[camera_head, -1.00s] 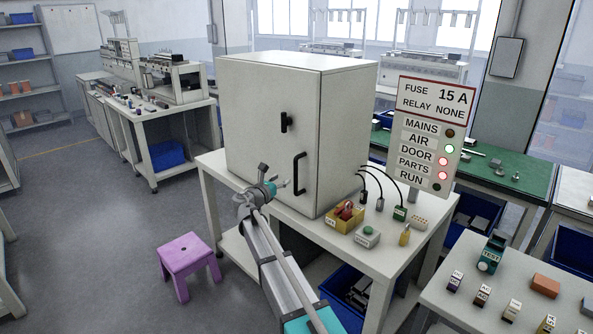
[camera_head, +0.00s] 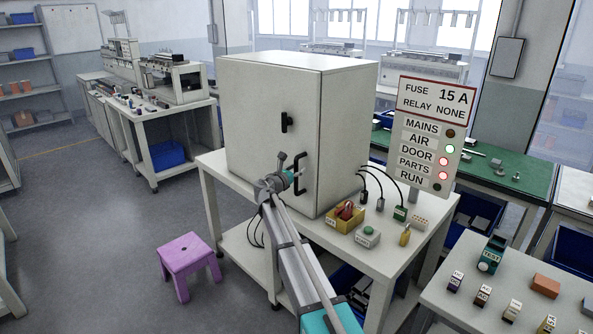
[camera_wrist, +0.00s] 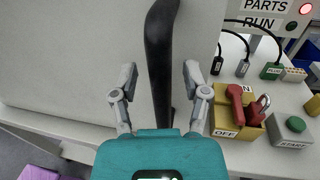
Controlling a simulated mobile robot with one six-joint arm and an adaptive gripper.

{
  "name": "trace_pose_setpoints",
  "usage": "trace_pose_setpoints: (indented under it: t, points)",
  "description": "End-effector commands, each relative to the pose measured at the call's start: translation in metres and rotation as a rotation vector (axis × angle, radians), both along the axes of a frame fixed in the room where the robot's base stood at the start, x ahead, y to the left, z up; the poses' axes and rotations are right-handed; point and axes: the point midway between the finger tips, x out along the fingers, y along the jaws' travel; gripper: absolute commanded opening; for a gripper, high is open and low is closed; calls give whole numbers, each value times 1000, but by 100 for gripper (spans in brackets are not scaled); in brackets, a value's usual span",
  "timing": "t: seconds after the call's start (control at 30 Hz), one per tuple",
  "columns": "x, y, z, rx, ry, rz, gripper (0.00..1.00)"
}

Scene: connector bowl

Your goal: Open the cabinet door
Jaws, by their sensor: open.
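The cabinet (camera_head: 268,150) is a closed light-grey box standing on a white table. A black latch (camera_head: 287,122) sits on its front, and a black vertical bar handle (camera_head: 299,160) is near the front's right edge. My gripper (camera_head: 299,176) is at the lower part of the handle in the head view. In the wrist view the two fingers of my gripper (camera_wrist: 159,78) are open, one on each side of the black handle (camera_wrist: 158,60). Both fingers look apart from the handle.
A yellow box (camera_head: 345,218) with a red lever and a grey start-button box (camera_head: 367,236) stand right of the cabinet. A sign (camera_head: 433,125) shows DOOR and PARTS lit red, AIR green. A purple stool (camera_head: 188,262) stands on the floor at left.

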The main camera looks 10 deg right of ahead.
Motion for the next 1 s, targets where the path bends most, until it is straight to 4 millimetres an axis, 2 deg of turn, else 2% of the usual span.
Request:
trace_pose_setpoints:
  t: [0.13, 0.4, 0.47, 1.0]
  points:
    - [0, 0, 0, 0, 0, 0, 58]
    - [0, 0, 0, 0, 0, -1, 8]
    - [0, 0, 0, 0, 0, -1, 0]
    - [-6, 2, 0, -1, -1, -8, 0]
